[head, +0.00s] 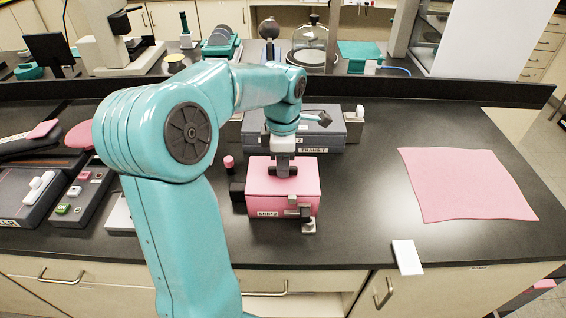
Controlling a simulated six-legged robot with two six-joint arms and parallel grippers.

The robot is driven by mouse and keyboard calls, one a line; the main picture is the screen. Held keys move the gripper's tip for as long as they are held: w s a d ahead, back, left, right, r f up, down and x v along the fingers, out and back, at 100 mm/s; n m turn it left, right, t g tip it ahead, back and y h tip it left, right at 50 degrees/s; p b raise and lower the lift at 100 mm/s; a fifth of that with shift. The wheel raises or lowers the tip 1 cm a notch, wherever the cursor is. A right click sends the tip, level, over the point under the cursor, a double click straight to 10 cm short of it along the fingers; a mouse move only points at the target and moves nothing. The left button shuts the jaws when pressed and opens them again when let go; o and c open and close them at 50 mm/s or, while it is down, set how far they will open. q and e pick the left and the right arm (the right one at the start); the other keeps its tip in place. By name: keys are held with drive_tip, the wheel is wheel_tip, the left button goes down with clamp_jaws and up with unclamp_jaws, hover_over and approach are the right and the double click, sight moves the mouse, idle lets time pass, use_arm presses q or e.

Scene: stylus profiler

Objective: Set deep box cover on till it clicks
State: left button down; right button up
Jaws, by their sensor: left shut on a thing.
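A pink deep box (268,205) with a label on its front stands on the dark bench at the middle of the head view. Its pink cover (308,176) lies over the top; I cannot tell whether it is fully seated. A grey latch-like part (306,211) is at the box's front right corner. My left gripper (283,172) points down at the middle of the cover and is shut on it, hiding the part between its fingers. My right gripper is not in view.
A grey case (325,133) stands close behind the box. A small pink-topped piece (229,163) and a dark block (237,191) are at its left. A pink cloth (466,184) lies to the right, with a white card (407,257) at the front edge. Bench between box and cloth is clear.

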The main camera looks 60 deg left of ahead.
use_arm(q)
drive_tip(key=shift+f, duration=0.15)
drive_tip(key=c, duration=1)
unclamp_jaws()
drive_tip(key=shift+c, duration=0.5)
wheel_tip(320, 180, up, 7)
drive_tip(key=p, duration=0.6)
